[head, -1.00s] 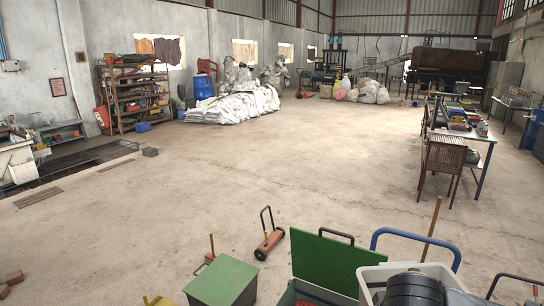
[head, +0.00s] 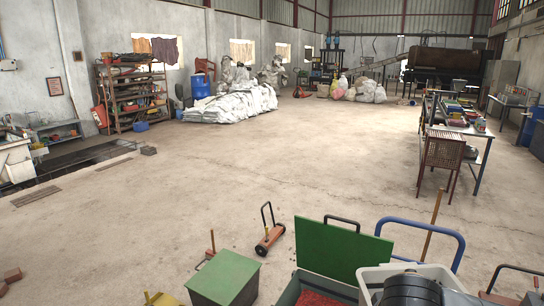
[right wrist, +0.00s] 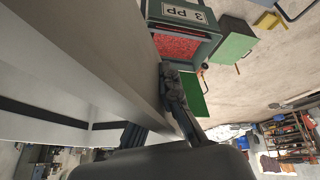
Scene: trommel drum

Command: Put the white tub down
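The white tub (head: 452,275) is at the bottom right of the head view, cut off by the frame edge. My dark right arm covers part of it. In the right wrist view its pale wall (right wrist: 75,60) fills the left side. My right gripper (right wrist: 172,105) is at that wall's edge, with a dark finger against the wall. It appears shut on the tub; the other finger is mostly hidden. The tub's underside and any support below it are not visible. My left gripper is not in view.
An open green-lidded bin (head: 303,287) with red contents stands beside the tub; its label reads "3 PP" in the wrist view. A shut bin (head: 225,279) and a red wheeled tool (head: 269,239) are left of it. A blue handle (head: 420,229) rises behind the tub. The middle floor is clear.

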